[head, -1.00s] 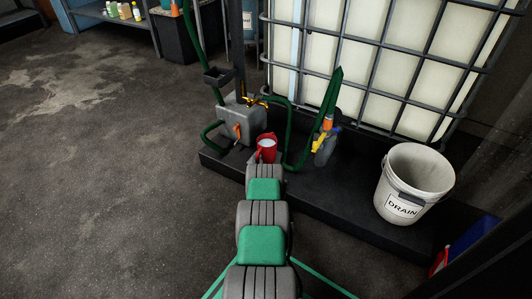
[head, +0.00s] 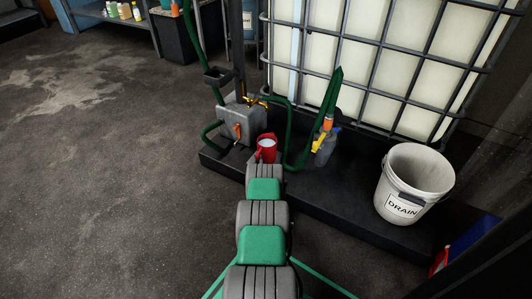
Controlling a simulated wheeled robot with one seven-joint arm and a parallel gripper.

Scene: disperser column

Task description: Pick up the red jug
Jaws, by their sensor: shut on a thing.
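The red jug (head: 267,148) stands upright in the head view, at the front edge of the dark platform, just beyond the end of my arm. Its open top shows a pale inside. My gripper (head: 262,160) is at the near side of the jug and shut on it. Its fingers are mostly hidden behind my wrist, so where they hold the jug cannot be made out. The jug's lower part is hidden too.
A grey container (head: 240,122) with a yellow tap and green hoses is behind left of the jug. A grey bottle (head: 325,148) with a yellow nozzle stands right. The white DRAIN bucket (head: 412,185) and the caged tank (head: 365,65) are farther right. The floor at left is clear.

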